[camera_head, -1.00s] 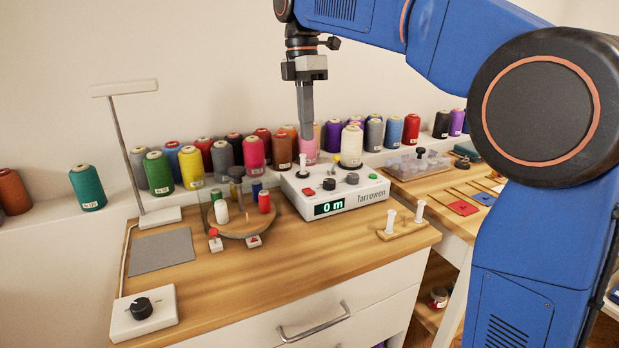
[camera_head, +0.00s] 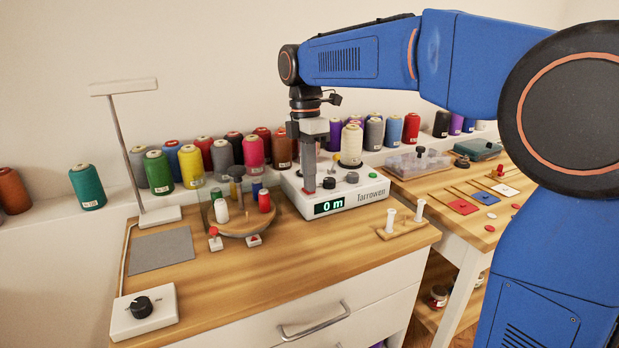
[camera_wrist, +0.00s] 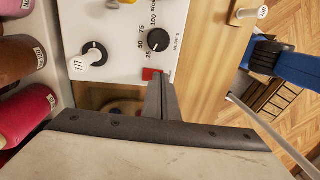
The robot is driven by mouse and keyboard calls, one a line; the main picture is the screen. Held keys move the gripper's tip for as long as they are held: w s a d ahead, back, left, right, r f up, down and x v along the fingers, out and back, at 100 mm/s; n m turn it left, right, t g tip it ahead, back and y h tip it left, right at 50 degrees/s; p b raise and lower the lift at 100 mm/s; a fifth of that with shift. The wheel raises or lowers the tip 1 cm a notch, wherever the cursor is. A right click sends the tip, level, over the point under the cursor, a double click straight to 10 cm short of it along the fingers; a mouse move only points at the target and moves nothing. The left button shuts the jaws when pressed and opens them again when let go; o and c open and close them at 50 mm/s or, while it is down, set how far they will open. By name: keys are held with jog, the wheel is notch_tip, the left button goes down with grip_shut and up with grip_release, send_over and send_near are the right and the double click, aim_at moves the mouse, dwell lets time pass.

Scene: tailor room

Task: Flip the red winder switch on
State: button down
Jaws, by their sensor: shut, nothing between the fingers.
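The white Tarrowen winder box (camera_head: 345,205) stands at the back of the wooden table, its green display (camera_head: 329,206) reading "0 m". The red switch (camera_wrist: 151,74) shows in the wrist view beside my fingertips; in the head view my fingers mostly cover it. My gripper (camera_head: 309,188) is shut and empty, pointing down at the left part of the box top. In the wrist view my gripper (camera_wrist: 160,80) has its tips at or just over the red switch. I cannot tell whether they touch, nor which way the switch is set.
Black knobs (camera_wrist: 158,40) sit close by on the box. A wooden carousel with small spools (camera_head: 240,222) stands left of the box. A two-peg wooden stand (camera_head: 402,228) is at right. Thread cones (camera_head: 253,150) line the ledge behind. The front tabletop is clear.

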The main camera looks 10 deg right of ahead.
jog(key=shift+s+f, duration=0.1)
jog(key=shift+f, duration=0.15)
jog(key=shift+w, duration=0.2)
dwell(0.3)
jog(key=shift+w+a+r, duration=0.15)
jog(key=shift+w+a, duration=0.1)
jog(key=shift+w, duration=0.35)
jog(key=shift+r, duration=0.1)
jog(key=shift+r, duration=0.2)
notch_tip(320, 180, up, 13)
jog(key=w, duration=0.1)
jog(key=shift+w+a+r, duration=0.2)
jog(key=shift+w+a, duration=0.05)
jog(key=shift+w, duration=0.05)
